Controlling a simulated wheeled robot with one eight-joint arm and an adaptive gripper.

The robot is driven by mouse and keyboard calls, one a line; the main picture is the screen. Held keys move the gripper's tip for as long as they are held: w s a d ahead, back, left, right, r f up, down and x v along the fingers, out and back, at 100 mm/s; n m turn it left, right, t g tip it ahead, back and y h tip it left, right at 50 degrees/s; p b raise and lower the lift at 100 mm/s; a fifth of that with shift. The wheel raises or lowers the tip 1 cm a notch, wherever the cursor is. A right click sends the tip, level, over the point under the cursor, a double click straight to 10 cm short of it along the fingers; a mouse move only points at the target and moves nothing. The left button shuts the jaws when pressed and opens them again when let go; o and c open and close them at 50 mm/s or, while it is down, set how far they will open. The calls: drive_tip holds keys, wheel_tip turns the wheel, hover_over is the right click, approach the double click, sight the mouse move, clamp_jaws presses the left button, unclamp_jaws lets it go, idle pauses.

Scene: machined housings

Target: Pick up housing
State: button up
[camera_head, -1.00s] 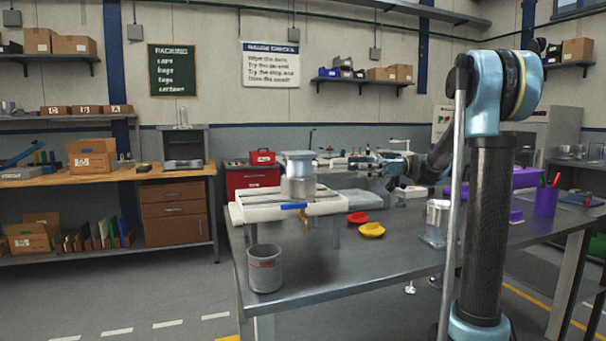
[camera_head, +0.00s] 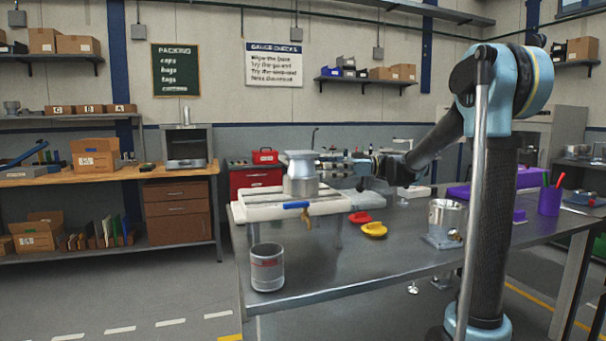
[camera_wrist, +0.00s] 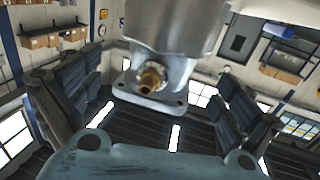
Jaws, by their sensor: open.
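A grey metal housing (camera_head: 300,178), a cylinder with a wider flange at its top, stands upright on a white fixture (camera_head: 335,205) at the table's far left. In the wrist view the housing (camera_wrist: 170,28) shows close up and inverted, with a square holed flange and a brass fitting. My gripper (camera_head: 338,166) is at the housing's right side, level with its upper part. Its two dark fingers are wide apart in the wrist view (camera_wrist: 157,95), with the flange between and beyond them. I cannot tell whether they touch it.
A similar metal part with a square base (camera_head: 445,222) stands on the table at right. A grey cup (camera_head: 267,268) is near the front left corner. Red (camera_head: 360,217) and yellow (camera_head: 374,230) pieces lie right of the fixture. The front middle of the table is clear.

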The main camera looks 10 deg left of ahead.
sight(308, 167)
drive_tip(key=x, duration=0.5)
drive_tip(key=shift+s+f, duration=0.1)
drive_tip(key=shift+s, duration=0.05)
drive_tip(key=c, duration=1.7)
drive_tip(key=shift+r, duration=6.95)
drive_tip(key=c, duration=0.5)
drive_tip(key=shift+r, duration=1.1)
drive_tip(key=shift+c, duration=0.2)
